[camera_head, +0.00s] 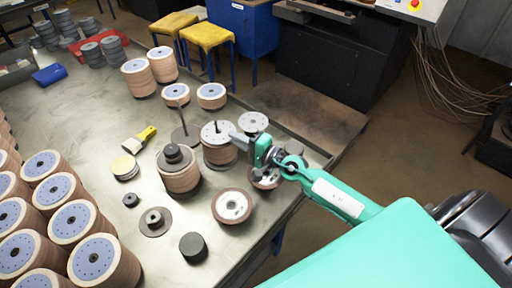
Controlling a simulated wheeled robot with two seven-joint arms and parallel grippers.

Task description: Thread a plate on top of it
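My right gripper (240,140) reaches in from the right, its fingertips at the right edge of a flap-disc stack (220,155) with a pale perforated top and a dark post at its centre. The view is too small to tell if the fingers are open or hold anything. A pale round plate (254,121) shows just behind the gripper. Another stack (179,178) to the left has a dark plate and knob (174,153) on top. A dark flat plate with a hub (155,221) lies on the table in front. My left gripper is out of view.
A single flap disc (232,206) lies in front of my gripper; another (265,180) is partly under my wrist. A dark cylinder (193,246), a yellow-handled brush (140,140) and an upright rod on a base (186,137) stand nearby. Tall stacks (80,222) crowd the left edge.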

